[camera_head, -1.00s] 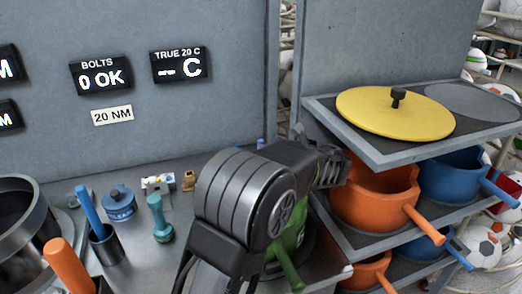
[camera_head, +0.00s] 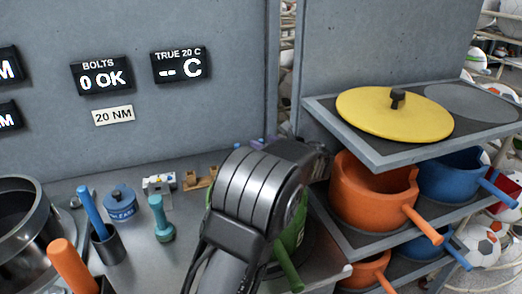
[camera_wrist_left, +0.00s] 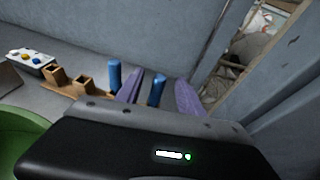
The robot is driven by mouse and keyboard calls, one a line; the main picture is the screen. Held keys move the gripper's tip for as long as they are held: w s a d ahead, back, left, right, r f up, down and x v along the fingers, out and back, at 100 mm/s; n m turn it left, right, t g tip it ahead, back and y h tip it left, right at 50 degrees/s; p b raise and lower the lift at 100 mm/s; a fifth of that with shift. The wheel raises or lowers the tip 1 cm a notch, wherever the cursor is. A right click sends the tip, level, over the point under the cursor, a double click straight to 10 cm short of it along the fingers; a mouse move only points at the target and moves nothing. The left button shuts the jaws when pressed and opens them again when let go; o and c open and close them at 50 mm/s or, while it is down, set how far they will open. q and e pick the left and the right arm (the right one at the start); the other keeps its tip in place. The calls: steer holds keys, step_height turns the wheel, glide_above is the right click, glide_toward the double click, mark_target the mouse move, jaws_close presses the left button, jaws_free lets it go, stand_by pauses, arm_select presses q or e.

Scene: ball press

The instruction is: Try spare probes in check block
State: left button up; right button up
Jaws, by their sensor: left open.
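In the left wrist view, two blue probes, a left one (camera_wrist_left: 114,75) and a right one (camera_wrist_left: 157,90), stand upright by a brown wooden rack (camera_wrist_left: 72,92) with square sockets. My left gripper (camera_wrist_left: 160,86) has its purple fingers apart, one on each side of the right probe; I cannot tell whether they touch it. In the head view my left wrist hides the probes, and the rack's left end (camera_head: 198,180) shows beside it. A small white block with coloured round spots (camera_head: 158,184) stands left of the rack, also in the left wrist view (camera_wrist_left: 30,58); I cannot tell whether it is the check block. My right gripper is out of view.
A teal tool (camera_head: 160,220), a blue lidded pot (camera_head: 120,203) and a dark cup (camera_head: 107,246) stand on the bench to the left. Right is a shelf with a yellow lid (camera_head: 395,115) and orange pot (camera_head: 365,195). A grey wall (camera_head: 150,130) stands close behind.

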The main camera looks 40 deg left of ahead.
arm_select(q)
steer(key=shift+c, duration=0.6)
jaws_close()
